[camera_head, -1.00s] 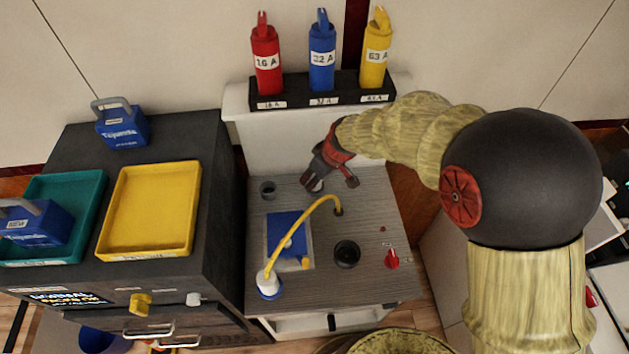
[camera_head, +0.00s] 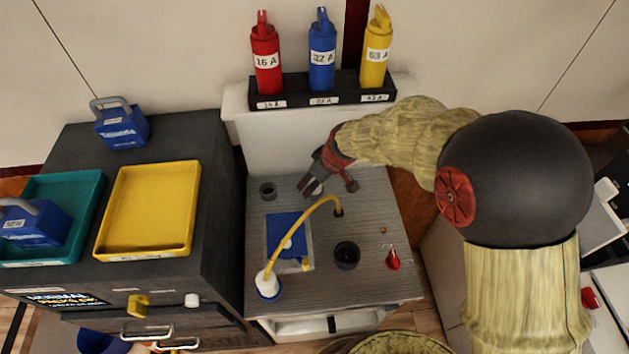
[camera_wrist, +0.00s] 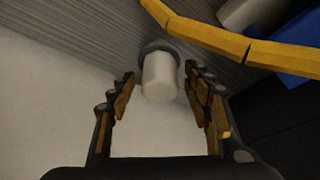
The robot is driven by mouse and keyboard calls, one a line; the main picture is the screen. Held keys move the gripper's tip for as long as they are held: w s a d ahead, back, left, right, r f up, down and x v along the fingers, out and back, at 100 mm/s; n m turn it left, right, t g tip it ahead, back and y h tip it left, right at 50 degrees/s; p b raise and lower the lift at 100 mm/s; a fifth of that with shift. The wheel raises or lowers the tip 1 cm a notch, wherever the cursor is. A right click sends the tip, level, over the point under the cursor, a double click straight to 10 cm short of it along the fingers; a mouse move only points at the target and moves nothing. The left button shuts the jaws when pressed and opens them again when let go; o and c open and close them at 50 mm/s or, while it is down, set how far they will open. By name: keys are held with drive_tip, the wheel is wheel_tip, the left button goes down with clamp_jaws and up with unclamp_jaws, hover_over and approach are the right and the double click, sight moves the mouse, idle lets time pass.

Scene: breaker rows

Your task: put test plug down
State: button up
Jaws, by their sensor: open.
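A white cylinder (camera_wrist: 159,78) with a dark grey ring at its far end is between my fingers in the wrist view; it seems to be the test plug, at the back of the grey wood-grain worktop. A bit of white (camera_head: 316,188) shows by my fingers in the head view. My gripper (camera_wrist: 160,88) is open around it, with a gap visible on both sides. In the head view my gripper (camera_head: 325,187) is low over the worktop's back part. A white-and-blue plug (camera_head: 268,286) on a yellow cable (camera_head: 300,228) stands at the front left.
The yellow cable arches close in front of my gripper. A blue panel (camera_head: 286,235), dark round socket (camera_head: 347,255), small dark cup (camera_head: 267,190) and red knob (camera_head: 392,260) are on the worktop. Red, blue and yellow breakers stand in a black rack (camera_head: 330,92) behind.

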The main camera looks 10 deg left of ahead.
drive_tip(key=shift+r+p, duration=0.3)
drive_tip(key=s+d+r+m+t+p, duration=0.1)
drive_tip(key=s+d+r, duration=0.35)
drive_tip(key=r, duration=0.25)
drive_tip(key=s+d+r+m+h, duration=0.1)
drive_tip(key=s+d+r+m, duration=0.15)
drive_tip(key=d+r, duration=0.45)
drive_tip(key=s+d+r+m+t+p, duration=0.1)
drive_tip(key=s+d+r, duration=0.35)
drive_tip(key=r, duration=0.35)
drive_tip(key=s+d+r+m+h, duration=0.2)
drive_tip(key=s+d+r+m, duration=0.2)
drive_tip(key=s+d, duration=0.7)
drive_tip(key=shift+s+d+m+t+h, duration=0.2)
drive_tip(key=shift+s+m+t+h, duration=0.15)
drive_tip(key=shift+s+m, duration=0.7)
drive_tip(key=shift+a, duration=0.1)
